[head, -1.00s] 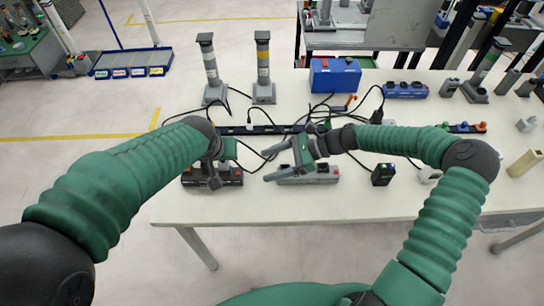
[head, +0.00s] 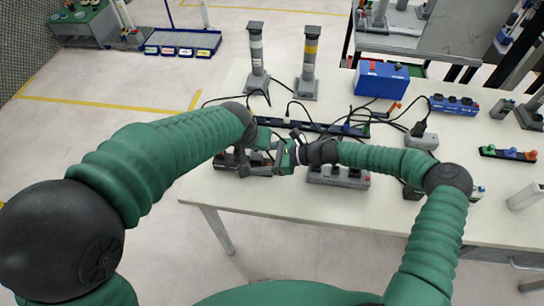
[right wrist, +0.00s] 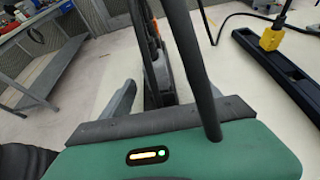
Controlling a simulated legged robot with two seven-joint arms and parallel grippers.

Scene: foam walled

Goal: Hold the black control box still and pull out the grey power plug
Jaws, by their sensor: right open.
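The black control box (head: 226,161) sits near the table's front left edge in the head view, partly covered by both grippers. My left gripper (head: 243,158) reaches down over it; its fingers are too small and overlapped to judge. My right gripper (head: 262,163) is open and points left at the box's right side. In the right wrist view a dark body with orange parts (right wrist: 152,52) shows beyond and between my open fingers (right wrist: 162,98). A black cable crosses close in front of that camera. I cannot make out the grey power plug for certain.
A grey box with sockets (head: 338,177) stands just right, under my right forearm. A black power strip (head: 330,129) lies behind; its yellow plug (right wrist: 271,36) shows in the right wrist view. Loose cables cross the table. Two posts and a blue case (head: 382,80) stand farther back.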

